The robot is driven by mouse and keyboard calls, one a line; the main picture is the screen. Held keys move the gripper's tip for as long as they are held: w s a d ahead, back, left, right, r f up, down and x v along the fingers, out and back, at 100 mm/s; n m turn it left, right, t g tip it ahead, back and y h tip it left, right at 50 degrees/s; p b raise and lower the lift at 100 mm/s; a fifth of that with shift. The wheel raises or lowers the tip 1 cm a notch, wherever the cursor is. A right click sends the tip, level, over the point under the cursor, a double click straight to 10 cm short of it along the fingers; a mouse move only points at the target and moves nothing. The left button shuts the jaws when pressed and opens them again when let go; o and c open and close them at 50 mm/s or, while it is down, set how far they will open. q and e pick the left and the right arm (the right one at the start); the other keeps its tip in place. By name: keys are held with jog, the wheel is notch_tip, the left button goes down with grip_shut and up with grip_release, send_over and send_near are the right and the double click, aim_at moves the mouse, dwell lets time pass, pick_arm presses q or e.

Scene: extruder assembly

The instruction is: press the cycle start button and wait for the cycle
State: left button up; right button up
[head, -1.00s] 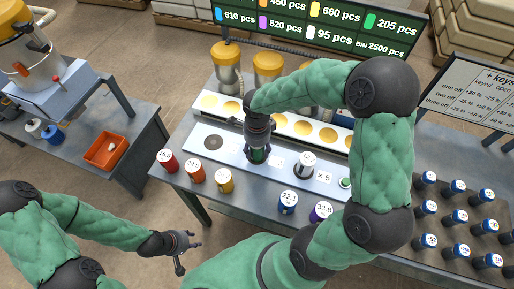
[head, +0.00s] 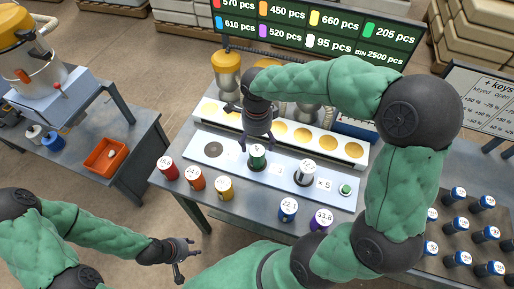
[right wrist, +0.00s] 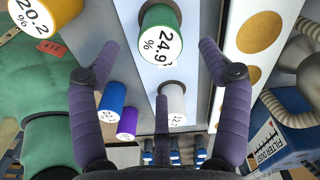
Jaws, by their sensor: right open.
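The green button (head: 346,189), likely the cycle start button, sits at the right end of the light panel (head: 228,160) beside the "× 5" mark. My right gripper (head: 257,142) is open and empty just above and behind the green-banded canister (head: 257,158), which stands upright on the panel. In the right wrist view the open fingers (right wrist: 160,85) spread on either side below this canister (right wrist: 160,35), apart from it. A white canister (head: 304,173) stands between it and the button. My left gripper (head: 180,252) is off the table at lower left, its fingers apart and empty.
Red (head: 167,169), orange (head: 195,179) and yellow (head: 224,188) canisters line the front edge, with blue (head: 288,209) and purple (head: 321,220) ones further right. A row of yellow wells (head: 328,142) and hoppers stand behind. Several blue-capped canisters (head: 458,217) fill the right side.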

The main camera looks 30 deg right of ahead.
jog(key=shift+r, duration=1.25)
